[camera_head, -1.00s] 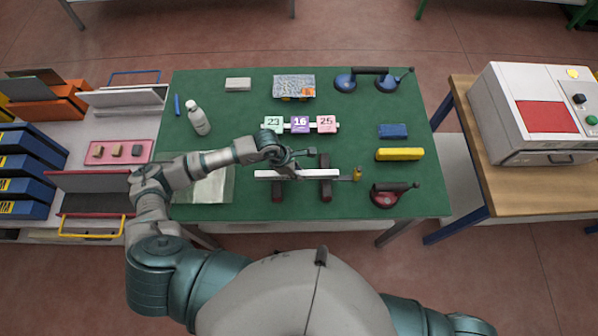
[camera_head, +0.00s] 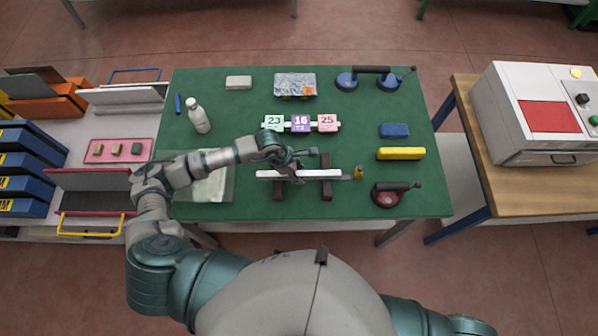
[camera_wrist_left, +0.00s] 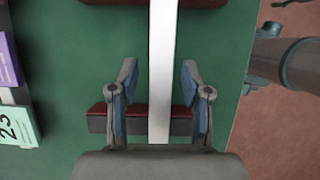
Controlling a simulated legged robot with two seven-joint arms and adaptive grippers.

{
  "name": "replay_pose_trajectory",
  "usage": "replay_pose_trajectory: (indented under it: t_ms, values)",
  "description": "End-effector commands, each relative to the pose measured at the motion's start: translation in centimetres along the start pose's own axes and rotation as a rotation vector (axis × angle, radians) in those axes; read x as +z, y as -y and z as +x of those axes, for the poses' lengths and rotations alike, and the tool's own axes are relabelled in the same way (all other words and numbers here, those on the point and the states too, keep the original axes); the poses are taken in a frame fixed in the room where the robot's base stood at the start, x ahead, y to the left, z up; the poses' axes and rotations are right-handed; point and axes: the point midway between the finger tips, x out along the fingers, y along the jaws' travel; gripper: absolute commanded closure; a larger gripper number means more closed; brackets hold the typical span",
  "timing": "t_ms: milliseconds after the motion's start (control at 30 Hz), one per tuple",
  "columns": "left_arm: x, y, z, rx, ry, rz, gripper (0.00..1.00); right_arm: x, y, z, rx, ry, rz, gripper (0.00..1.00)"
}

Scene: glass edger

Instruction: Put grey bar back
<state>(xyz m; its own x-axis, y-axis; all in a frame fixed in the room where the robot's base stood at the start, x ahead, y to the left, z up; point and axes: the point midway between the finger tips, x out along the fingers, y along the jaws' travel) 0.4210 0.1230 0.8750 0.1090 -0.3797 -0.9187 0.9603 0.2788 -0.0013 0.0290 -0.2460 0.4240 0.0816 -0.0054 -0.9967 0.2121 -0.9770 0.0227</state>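A light grey block-like bar (camera_head: 238,83) lies at the back left of the green table. A long whitish bar (camera_head: 325,173) lies across two dark red supports (camera_head: 326,188) near the front of the table; I cannot tell which one the task means. My left gripper (camera_head: 294,167) is over the left half of the whitish bar. In the left wrist view, its two fingers (camera_wrist_left: 158,82) are apart on either side of the whitish bar (camera_wrist_left: 160,60), with green table showing on both sides. The gripper holds nothing visible. My right gripper is outside the views.
Blue (camera_head: 394,130) and yellow (camera_head: 400,154) blocks lie at the right. A red suction cup (camera_head: 385,198) is front right, with a brass-tipped tool (camera_head: 358,173) beside it. A bottle (camera_head: 198,116) stands left; a pink tray (camera_head: 103,158) holds small blocks.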

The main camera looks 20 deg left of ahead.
Motion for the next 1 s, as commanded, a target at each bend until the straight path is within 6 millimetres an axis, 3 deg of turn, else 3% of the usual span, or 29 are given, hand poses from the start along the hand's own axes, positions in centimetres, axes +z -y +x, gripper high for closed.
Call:
replay_pose_trajectory:
  t_ms: [167, 367, 800, 1000]
  values:
    - [0.1, 0.0, 0.1, 0.0, -0.001, 0.0, 0.48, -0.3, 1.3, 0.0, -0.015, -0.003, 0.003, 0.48]
    - [0.0, -0.1, -0.7, 0.001, -0.002, 0.0, 0.48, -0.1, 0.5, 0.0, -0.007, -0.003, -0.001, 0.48]
    - [-0.3, -0.2, -9.7, 0.002, 0.0, 0.0, 0.48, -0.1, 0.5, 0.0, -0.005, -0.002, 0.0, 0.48]
    - [-0.3, -0.2, -11.7, -0.002, 0.001, 0.0, 0.48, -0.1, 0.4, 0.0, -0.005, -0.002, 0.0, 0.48]
